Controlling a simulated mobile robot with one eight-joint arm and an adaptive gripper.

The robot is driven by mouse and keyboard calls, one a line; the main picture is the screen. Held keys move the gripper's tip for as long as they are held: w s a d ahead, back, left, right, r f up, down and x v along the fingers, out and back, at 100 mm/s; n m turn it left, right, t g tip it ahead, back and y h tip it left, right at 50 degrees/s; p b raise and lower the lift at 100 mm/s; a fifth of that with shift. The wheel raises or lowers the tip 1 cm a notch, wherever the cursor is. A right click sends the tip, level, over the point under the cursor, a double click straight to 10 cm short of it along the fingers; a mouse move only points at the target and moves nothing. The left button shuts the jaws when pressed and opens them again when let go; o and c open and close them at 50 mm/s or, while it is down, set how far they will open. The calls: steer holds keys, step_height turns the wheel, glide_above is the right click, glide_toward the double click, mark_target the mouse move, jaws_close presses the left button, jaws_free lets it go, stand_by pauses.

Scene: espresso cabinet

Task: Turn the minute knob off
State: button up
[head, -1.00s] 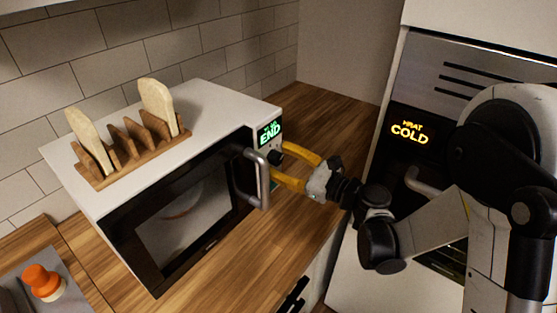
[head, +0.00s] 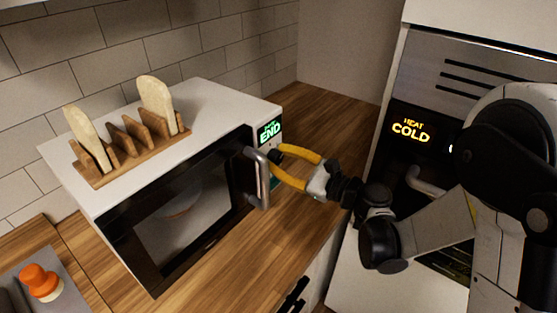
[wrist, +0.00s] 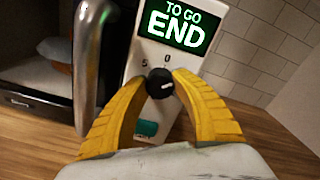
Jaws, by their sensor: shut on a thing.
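The minute knob (wrist: 160,83) is a small dark round knob with a pale mark, on the white microwave panel below the display. In the wrist view "5" and "0" are printed above it, and the pale mark lies on the knob's right side, away from the "0". My gripper (wrist: 162,79) has its two yellow fingers shut on the knob, one tip on each side. In the head view my gripper (head: 275,162) reaches the panel from the right, and its fingers partly hide the knob. The green display (wrist: 175,25) reads "TO GO END".
The microwave's metal door handle (head: 263,178) stands close to the left of my fingers. A teal button (wrist: 147,128) is below the knob. Wooden counter (head: 315,115) is clear to the right.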

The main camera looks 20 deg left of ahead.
steer(key=n+b, duration=0.1)
steer(key=n, duration=0.4)
steer(key=shift+f+n+b, duration=0.1)
steer(key=shift+n+b, duration=0.2)
steer(key=shift+b, duration=0.05)
steer(key=shift+n+b, duration=0.5)
steer(key=shift+n, duration=1.7)
steer(key=o, duration=1.2)
steer(key=v, duration=1.2)
